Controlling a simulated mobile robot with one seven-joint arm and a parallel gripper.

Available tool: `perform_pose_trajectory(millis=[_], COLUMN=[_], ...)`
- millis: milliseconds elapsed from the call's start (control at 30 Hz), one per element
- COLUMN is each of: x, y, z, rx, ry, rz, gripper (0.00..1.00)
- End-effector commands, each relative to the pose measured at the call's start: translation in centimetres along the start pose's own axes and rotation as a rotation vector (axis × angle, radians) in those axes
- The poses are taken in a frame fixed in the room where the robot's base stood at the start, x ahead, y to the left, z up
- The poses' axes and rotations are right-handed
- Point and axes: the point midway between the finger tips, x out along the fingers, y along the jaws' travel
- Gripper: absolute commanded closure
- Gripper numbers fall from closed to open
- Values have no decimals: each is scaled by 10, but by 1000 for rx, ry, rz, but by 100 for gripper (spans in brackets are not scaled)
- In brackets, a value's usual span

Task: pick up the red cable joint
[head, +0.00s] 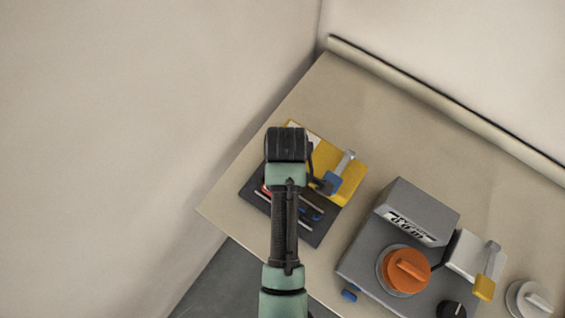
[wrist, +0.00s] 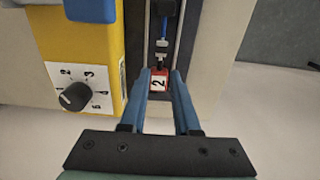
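The red cable joint (wrist: 159,82), with a white label marked "2", sits in a dark channel in the wrist view, at the end of a cable line. My gripper (wrist: 160,74) has two blue fingers, one on each side of the joint and spread apart. Any gap between fingers and joint is too small to see clearly. In the head view a bit of the red joint (head: 266,188) shows on the dark panel (head: 308,232); my arm hides most of it and my fingertips.
A yellow unit (wrist: 92,32) with a black numbered dial (wrist: 75,96) stands close left of my fingers. The head view shows a grey device (head: 362,262) with an orange knob (head: 408,268) at right. The table's back (head: 390,110) is clear.

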Motion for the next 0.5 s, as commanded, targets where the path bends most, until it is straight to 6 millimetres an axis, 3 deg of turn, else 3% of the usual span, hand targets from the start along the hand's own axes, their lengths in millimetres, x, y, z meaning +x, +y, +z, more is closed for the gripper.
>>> perform_pose_trajectory(millis=[500], x=[56], y=[-4], z=[3], rx=[2], ry=[-1], rz=[-1], gripper=[70])
